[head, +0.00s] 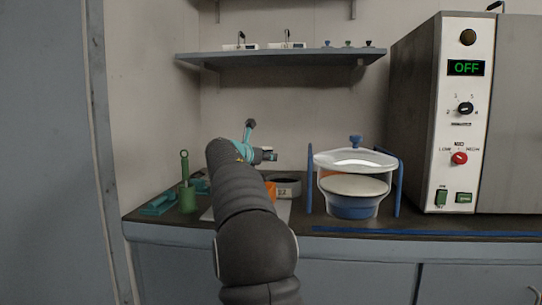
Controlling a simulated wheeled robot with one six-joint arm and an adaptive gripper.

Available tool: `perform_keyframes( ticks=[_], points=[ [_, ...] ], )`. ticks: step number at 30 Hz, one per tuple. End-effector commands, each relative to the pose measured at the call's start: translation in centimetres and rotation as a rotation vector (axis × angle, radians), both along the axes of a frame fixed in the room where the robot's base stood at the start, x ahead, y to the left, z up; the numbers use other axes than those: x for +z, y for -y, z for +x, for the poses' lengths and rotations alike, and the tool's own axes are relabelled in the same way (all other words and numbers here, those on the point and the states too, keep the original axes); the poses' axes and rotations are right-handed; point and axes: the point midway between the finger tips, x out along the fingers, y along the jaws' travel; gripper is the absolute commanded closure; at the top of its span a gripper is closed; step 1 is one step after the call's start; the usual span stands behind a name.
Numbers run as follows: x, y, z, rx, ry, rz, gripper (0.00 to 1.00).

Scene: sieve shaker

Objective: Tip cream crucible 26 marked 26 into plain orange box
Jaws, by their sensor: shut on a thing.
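My gripper (262,154) is at the end of my arm, above the worktop and left of the sieve shaker. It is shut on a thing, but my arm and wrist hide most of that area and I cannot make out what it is. I cannot pick out cream crucible 26 or its mark. A piece of an orange box (271,191) shows just right of my arm, low on the worktop; the rest of it is hidden behind the arm.
A dark round container (287,188) with a white number label stands right of the orange piece. The sieve shaker (355,208) has a clear lid and blue posts. A green holder (187,198) stands left. A grey cabinet (437,120) reads OFF. A shelf (280,60) hangs above.

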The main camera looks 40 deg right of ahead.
Motion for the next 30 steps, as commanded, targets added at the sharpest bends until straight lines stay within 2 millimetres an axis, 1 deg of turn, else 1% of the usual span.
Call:
perform_keyframes(
  ticks=[1,8,10,20,23,30],
  points=[
    [0.2,0.0,0.5,0.001,-0.001,0.0,0.95],
    [0.2,-0.2,2.3,0.001,0.0,0.0,0.95],
    [-0.7,0.0,2.1,0.0,-0.04,-0.032,0.95],
    [-3.4,0.3,1.6,0.001,-0.225,-0.201,0.95],
    [-3.4,0.5,1.4,0.0,-0.314,-0.286,0.95],
    [-3.4,0.7,1.2,0.0,-0.449,-0.412,0.95]
  ],
)
